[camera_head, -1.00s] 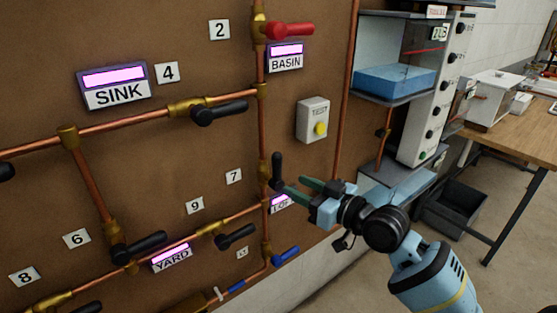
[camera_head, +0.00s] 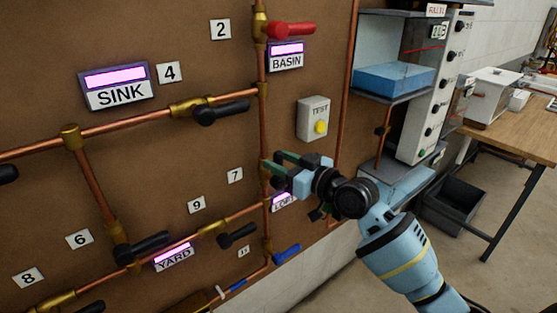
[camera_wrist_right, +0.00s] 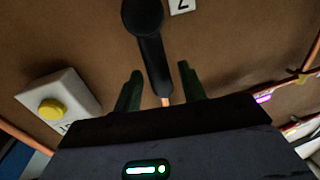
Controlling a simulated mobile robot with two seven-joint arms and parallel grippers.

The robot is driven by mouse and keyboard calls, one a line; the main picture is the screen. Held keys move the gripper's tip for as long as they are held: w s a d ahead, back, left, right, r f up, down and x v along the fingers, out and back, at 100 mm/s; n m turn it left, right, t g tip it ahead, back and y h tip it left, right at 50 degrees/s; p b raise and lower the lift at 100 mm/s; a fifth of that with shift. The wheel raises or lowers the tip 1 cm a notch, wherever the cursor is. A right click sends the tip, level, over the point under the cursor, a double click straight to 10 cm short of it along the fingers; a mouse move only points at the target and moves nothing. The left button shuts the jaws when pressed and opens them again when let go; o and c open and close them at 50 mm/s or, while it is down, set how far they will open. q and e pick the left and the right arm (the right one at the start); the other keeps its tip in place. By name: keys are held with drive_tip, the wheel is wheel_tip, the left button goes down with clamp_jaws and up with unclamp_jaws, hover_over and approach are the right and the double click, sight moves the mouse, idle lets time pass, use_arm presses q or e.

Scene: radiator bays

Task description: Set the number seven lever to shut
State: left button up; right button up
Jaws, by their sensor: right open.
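The number seven plate (camera_head: 235,175) is on the brown board, left of a vertical copper pipe (camera_head: 263,130). My right gripper (camera_head: 275,168) is just right of the plate, over the black number seven lever, and mostly hides it in the head view. In the right wrist view the black lever (camera_wrist_right: 151,55) runs down from a round end towards the space between the green fingers of my right gripper (camera_wrist_right: 160,84). The fingers are apart, one on each side of the handle's line. I cannot tell whether they touch it. My left gripper is out of view.
A grey test box (camera_head: 313,118) with a yellow button is above and right of the gripper. A blue lever (camera_head: 286,254) is below, and the number nine lever (camera_head: 237,235) is lower left. A red lever (camera_head: 291,30) is well above.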

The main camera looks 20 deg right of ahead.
drive_tip(key=shift+w+a, duration=0.3)
drive_tip(key=shift+w, duration=0.15)
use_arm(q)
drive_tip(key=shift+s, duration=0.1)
use_arm(e)
clamp_jaws()
